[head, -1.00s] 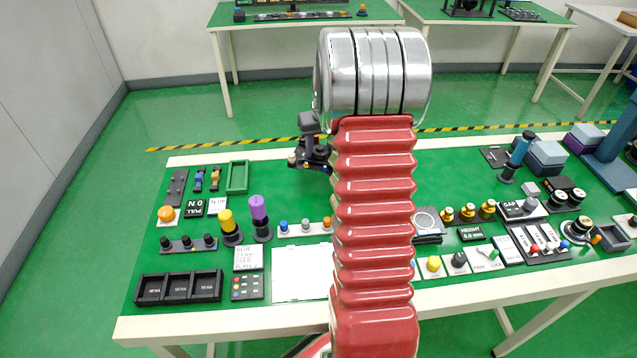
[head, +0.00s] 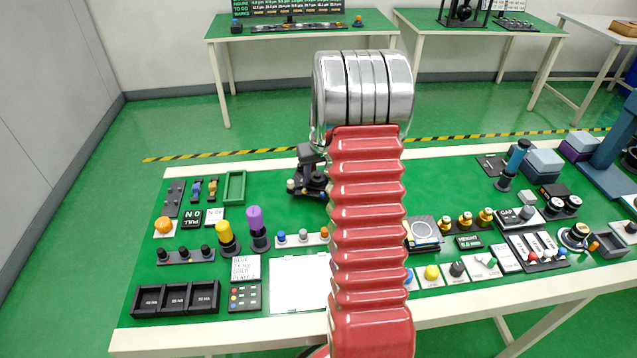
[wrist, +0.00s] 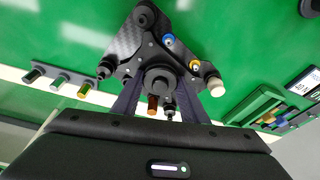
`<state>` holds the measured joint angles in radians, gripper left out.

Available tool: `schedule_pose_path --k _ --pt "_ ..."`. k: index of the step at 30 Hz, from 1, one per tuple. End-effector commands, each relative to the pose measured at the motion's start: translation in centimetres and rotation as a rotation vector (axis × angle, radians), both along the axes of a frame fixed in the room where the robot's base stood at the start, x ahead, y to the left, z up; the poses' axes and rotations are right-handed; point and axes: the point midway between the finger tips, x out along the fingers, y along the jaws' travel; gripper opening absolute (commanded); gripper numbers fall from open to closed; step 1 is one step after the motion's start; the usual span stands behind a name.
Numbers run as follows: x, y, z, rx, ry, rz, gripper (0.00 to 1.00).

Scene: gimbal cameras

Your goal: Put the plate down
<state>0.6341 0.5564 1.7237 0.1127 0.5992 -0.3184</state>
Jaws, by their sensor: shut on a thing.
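The plate (wrist: 125,45) is a dark carbon-fibre piece with a round hub and several short posts, some with blue, orange and white tips. My gripper (wrist: 158,98) is shut on it, one dark finger on each side of the hub in the wrist view. In the head view the plate (head: 306,185) shows as a small dark shape just left of my red arm, over the far middle of the green bench. My arm hides part of it. I cannot tell whether it touches the bench.
The green bench (head: 270,180) has bare room around the plate. A green tray (head: 234,188), a purple-topped post (head: 255,228) and a white panel (head: 298,284) lie to the left and front. A black-framed square pad (head: 423,231) is right of my arm.

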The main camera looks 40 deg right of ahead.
Motion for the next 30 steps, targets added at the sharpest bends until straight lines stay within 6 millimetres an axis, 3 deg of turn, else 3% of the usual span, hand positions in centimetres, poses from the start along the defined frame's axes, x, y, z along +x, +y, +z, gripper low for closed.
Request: schedule_pose_path --k 9,27,28,30 --pt "0.0 0.0 -3.4 0.0 0.001 0.001 0.1" --pt "0.0 0.1 -4.1 0.0 0.001 0.0 0.1" --pt "0.0 0.1 -4.2 0.002 0.001 0.0 0.42" --pt "0.0 0.1 -4.1 0.001 0.002 0.0 0.47"
